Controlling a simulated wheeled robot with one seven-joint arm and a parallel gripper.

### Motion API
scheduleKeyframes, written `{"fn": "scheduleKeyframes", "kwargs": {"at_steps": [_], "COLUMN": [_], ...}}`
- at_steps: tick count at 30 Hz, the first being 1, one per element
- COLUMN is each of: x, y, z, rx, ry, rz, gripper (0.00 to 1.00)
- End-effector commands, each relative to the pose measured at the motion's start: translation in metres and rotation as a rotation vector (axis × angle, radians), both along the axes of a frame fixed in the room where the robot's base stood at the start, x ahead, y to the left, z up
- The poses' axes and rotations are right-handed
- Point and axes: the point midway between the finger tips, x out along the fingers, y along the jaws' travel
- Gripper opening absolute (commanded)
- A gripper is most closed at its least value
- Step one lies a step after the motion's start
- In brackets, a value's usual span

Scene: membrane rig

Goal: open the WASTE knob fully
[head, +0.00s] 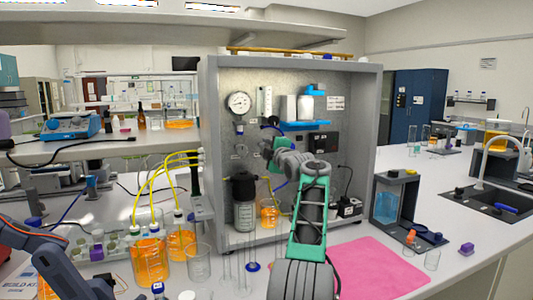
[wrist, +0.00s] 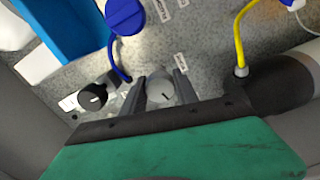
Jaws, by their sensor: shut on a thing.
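A round light-grey knob (wrist: 160,91) with a dark pointer line sits between the two dark fingers of my gripper (wrist: 160,88) in the wrist view. The fingers are shut on it, one on each side. Small white labels are on the panel near it, but I cannot read them, so I cannot confirm which is WASTE. In the head view my gripper (head: 272,149) is against the grey metal panel (head: 350,155), and my arm hides the gripped knob.
In the wrist view a black knob (wrist: 92,97) is left of my gripper, with a blue tube (wrist: 115,62) between. A yellow tube (wrist: 239,40) meets the panel on the right. In the head view, a dark bottle (head: 244,205) and an orange-filled beaker (head: 269,213) stand below.

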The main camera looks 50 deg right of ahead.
Motion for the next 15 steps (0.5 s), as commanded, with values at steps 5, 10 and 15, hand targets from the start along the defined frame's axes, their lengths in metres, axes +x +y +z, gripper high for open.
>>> {"fn": "scheduleKeyframes", "kwargs": {"at_steps": [5, 10, 15], "x": [0.0003, 0.0004, 0.0005], "y": [0.0000, 0.0002, 0.0002], "z": [-0.0019, -0.0011, -0.0011], "rx": [-0.141, -0.281, -0.419], "ry": [0.084, 0.165, 0.248], "rz": [0.001, 0.001, 0.001], "gripper": [0.00, 0.00, 0.00]}}
